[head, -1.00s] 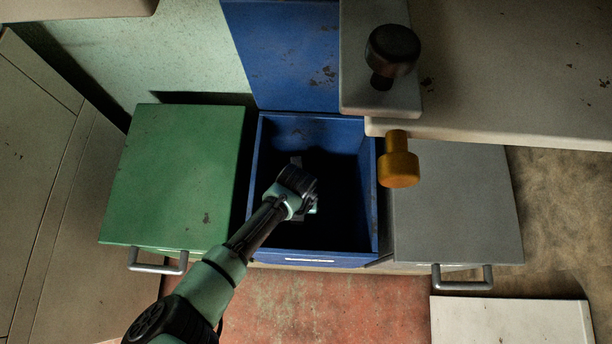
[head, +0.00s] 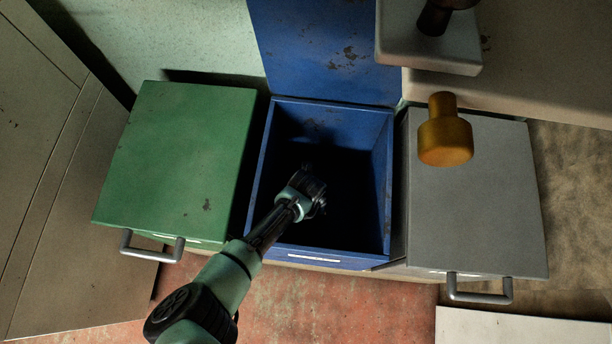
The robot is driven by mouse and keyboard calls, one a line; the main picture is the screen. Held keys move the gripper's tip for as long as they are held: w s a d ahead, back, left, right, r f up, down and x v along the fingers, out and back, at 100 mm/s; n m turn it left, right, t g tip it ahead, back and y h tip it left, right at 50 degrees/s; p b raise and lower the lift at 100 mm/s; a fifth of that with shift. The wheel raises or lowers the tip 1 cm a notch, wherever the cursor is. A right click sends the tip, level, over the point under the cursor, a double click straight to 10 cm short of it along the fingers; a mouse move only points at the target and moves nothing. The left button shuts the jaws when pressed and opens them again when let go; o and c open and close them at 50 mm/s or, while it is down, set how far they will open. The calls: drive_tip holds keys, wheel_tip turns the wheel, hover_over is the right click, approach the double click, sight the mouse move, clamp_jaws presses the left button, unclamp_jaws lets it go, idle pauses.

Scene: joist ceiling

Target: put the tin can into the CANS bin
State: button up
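The blue bin (head: 390,180) stands in the middle with its blue lid (head: 325,50) raised behind it. A white label strip (head: 313,258) is on its front, too small to read. My gripper (head: 314,196) reaches down into the blue bin's opening. Its fingers are dark against the dark inside, so I cannot tell whether they are open or shut. I see no tin can; the bin's floor is in deep shadow.
A closed green bin (head: 180,160) with a handle stands on the left. A closed grey bin (head: 475,195) with a handle stands on the right. A yellow knob-like object (head: 445,140) and a pale worktop (head: 530,70) overhang the upper right. A white panel (head: 520,328) lies at lower right.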

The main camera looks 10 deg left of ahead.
drive_tip(key=shift+o, duration=0.9)
drive_tip(key=shift+r, duration=0.15)
wheel_tip(320, 180, up, 12)
drive_tip(key=p, duration=0.6)
drive_tip(key=shift+p, duration=0.3)
